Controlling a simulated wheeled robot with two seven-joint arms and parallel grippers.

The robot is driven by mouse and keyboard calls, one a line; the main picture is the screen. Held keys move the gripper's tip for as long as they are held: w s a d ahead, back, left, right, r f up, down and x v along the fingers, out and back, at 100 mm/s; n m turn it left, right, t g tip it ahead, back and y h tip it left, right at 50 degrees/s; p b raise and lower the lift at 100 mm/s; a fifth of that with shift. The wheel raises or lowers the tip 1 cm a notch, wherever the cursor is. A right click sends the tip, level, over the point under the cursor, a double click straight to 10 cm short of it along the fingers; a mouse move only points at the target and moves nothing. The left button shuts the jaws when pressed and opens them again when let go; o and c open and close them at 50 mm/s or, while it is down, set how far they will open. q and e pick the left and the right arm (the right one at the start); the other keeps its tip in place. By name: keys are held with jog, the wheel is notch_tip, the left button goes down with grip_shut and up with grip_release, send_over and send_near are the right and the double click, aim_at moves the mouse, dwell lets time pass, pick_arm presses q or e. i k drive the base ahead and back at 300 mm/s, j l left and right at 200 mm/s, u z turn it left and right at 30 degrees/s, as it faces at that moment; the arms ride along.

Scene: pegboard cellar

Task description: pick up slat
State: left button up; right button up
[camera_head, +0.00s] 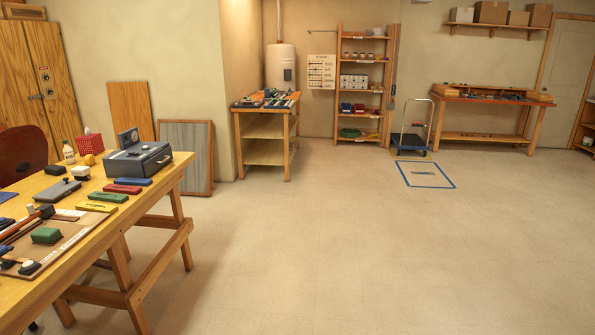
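Neither of my grippers shows in the head view. I cannot tell for certain which thing is the slat. A small flat dark strip (423,173) lies on the floor inside a blue outlined rectangle (427,186). Several flat coloured bars lie on the wooden table at the left: a blue one (133,181), a red one (122,189), a green one (108,197) and a yellow one (96,206).
The wooden table (112,229) also holds a grey box (139,159) and a brown board (62,233). A wooden bench (265,126), a shelf rack (361,93), a blue cart (410,140) and a workbench (488,99) stand along the back. The middle floor is clear.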

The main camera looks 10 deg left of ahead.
aim_at(99, 195)
jog(key=i+j+u, duration=0.1)
jog(key=i+u, duration=0.2)
jog(key=i, duration=0.15)
jog(key=i+u, duration=0.3)
jog(key=i, duration=0.2)
jog(key=i+l+u, duration=0.3)
jog(key=i, duration=0.15)
jog(key=i+l+u, duration=0.15)
jog(key=i+u, duration=0.15)
jog(key=i, duration=0.15)
jog(key=i+j+u, duration=0.15)
jog(key=i+u, duration=0.25)
jog(key=i+j+u, duration=0.1)
jog(key=u, duration=0.25)
jog(key=i+u, duration=0.4)
jog(key=i+l+u, duration=0.2)
jog(key=i+u, duration=0.2)
jog(key=i+j+u, duration=0.1)
jog(key=i+u, duration=0.15)
jog(key=i, duration=0.3)
